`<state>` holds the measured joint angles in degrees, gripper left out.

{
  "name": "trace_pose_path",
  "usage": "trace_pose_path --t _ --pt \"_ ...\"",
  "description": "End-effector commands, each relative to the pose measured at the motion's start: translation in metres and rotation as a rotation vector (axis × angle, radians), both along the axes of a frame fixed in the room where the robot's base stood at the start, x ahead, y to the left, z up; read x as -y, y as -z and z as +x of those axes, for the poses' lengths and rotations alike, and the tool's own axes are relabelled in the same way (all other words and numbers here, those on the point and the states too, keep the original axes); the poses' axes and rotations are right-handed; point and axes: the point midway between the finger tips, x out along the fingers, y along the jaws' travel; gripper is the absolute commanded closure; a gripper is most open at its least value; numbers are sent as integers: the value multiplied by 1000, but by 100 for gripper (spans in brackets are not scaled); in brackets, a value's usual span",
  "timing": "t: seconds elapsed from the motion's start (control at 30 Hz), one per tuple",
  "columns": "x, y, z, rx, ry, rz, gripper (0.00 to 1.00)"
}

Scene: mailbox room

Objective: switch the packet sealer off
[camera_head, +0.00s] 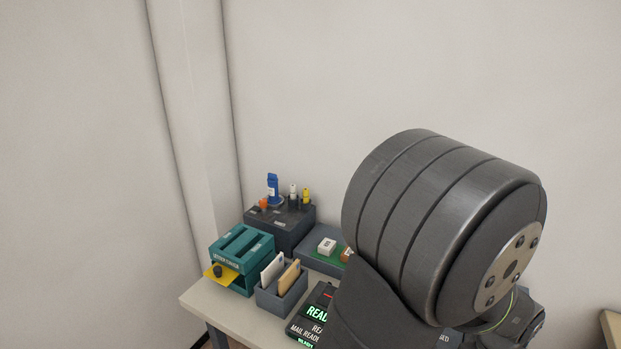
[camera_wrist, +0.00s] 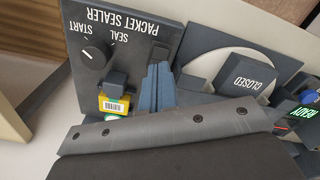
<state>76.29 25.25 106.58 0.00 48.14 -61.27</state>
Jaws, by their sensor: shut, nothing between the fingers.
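The packet sealer (camera_wrist: 125,45) shows in the wrist view as a dark panel, its lettering upside down. A round black knob (camera_wrist: 95,54) sits on it near the words START and SEAL, with a small white mark on its left side. A dark block stands over a yellow packet with a barcode (camera_wrist: 114,104). In the head view my arm hides the sealer and gripper.
A unit marked CLOSED (camera_wrist: 246,80) with a pale disc stands right of the sealer. A lit READY display (camera_wrist: 307,123) is further right. In the head view, a teal tray unit (camera_head: 241,252), an envelope holder (camera_head: 280,290) and a dark tool stand (camera_head: 282,222) crowd the table.

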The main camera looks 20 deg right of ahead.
Motion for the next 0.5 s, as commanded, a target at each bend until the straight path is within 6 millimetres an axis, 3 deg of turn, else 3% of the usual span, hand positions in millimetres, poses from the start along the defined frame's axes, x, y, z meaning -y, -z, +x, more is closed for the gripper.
trace_pose_path --t 0.5 --pt "0 -38 0 0 0 -1 100"
